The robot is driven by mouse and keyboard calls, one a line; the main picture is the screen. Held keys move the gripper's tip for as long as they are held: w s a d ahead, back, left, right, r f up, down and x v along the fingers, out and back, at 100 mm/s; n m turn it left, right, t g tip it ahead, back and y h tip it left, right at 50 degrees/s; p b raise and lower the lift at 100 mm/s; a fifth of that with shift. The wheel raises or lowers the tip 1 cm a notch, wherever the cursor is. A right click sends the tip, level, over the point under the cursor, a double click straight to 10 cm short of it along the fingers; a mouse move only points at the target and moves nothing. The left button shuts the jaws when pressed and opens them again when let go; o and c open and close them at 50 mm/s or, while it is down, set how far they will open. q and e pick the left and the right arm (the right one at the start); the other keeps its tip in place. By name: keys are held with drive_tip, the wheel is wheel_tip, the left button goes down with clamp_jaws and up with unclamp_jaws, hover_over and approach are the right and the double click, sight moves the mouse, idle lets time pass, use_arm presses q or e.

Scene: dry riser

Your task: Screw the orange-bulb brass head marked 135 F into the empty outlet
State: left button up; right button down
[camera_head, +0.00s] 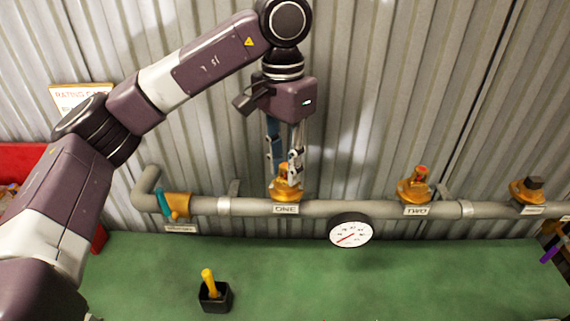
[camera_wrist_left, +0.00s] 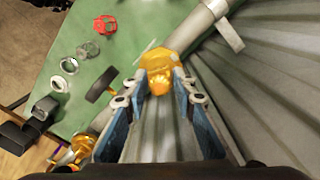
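My left gripper (camera_head: 285,160) reaches down to the outlet labelled ONE (camera_head: 286,193) on the grey pipe. Its fingers (camera_wrist_left: 157,80) are closed in around a small brass head (camera_wrist_left: 159,86), which stands at that outlet and also shows between the fingers in the head view (camera_head: 284,169). The fingers hide part of the head, and its 135 F mark and bulb cannot be made out. The outlet labelled TWO (camera_head: 414,190) carries a brass head with a red part (camera_head: 421,171). The outlet at the far right (camera_head: 527,192) has a dark square top. My right gripper is not in view.
A round gauge (camera_head: 350,231) hangs at the pipe between ONE and TWO. A teal-handled valve (camera_head: 172,205) is at the left. A black cup (camera_head: 215,297) with a yellow-handled thing stands on the green bench (camera_head: 300,285). A red cage (camera_wrist_left: 105,25) and rings lie there.

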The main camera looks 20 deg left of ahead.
use_arm(q)
drive_tip(key=shift+o, duration=1.4)
drive_tip(key=n, duration=0.3)
drive_tip(key=shift+f+n+b, duration=0.1)
drive_tip(key=shift+n+b, duration=0.2)
drive_tip(key=shift+n, duration=0.1)
drive_tip(key=n, duration=0.4)
drive_tip(key=shift+s+n, duration=0.1)
drive_tip(key=shift+n, duration=0.3)
drive_tip(key=n+b, duration=0.1)
drive_tip(key=n, duration=0.3)
drive_tip(key=shift+d+n, duration=0.15)
drive_tip(key=shift+n, duration=0.25)
drive_tip(key=n, duration=0.4)
drive_tip(key=shift+c, duration=0.6)
